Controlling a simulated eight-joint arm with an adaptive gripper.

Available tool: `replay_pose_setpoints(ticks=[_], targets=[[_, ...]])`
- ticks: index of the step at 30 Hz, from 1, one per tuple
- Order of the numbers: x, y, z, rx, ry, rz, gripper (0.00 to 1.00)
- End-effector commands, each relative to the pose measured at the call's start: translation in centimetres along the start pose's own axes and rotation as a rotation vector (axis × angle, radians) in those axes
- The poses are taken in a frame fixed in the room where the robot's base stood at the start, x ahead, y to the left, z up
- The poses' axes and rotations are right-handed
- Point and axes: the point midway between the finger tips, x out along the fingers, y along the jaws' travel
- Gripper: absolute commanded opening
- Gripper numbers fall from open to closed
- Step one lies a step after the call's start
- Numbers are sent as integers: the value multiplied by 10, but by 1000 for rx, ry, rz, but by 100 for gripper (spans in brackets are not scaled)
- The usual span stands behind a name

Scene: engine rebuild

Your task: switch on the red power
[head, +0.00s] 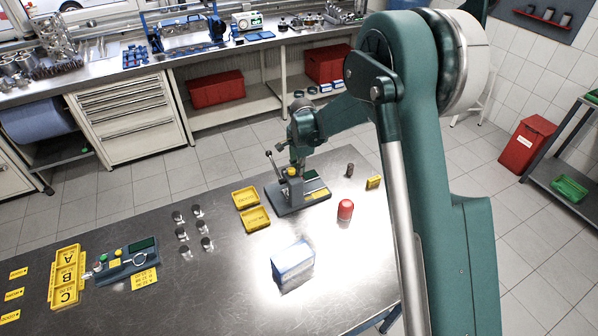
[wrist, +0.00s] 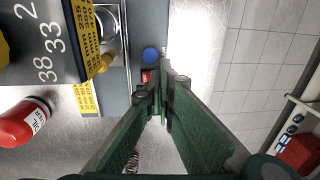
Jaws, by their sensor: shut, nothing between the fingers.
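The red power switch (wrist: 148,76) is a small red piece on the grey base of the bench device (wrist: 117,88), in the wrist view. It sits just beside my fingertips and is partly hidden by them. A blue button (wrist: 151,54) is beyond it on the same base. My gripper (wrist: 162,84) is shut and empty, its tips over the edge of the base; I cannot tell whether they touch the switch. In the head view the device (head: 285,204) stands on the metal table with my gripper (head: 298,160) over its back part. The switch cannot be made out there.
Yellow trays (head: 255,219) lie to the left. A blue-white box (head: 292,260) is in front. Several metal cylinders (head: 185,252) stand further left.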

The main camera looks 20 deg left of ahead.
Motion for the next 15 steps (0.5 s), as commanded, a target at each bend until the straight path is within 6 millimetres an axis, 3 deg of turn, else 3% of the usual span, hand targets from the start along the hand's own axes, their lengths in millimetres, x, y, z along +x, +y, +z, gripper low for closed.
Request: replay_pose_setpoints(ticks=[15], targets=[[0,4,0,0,0,13,0]])
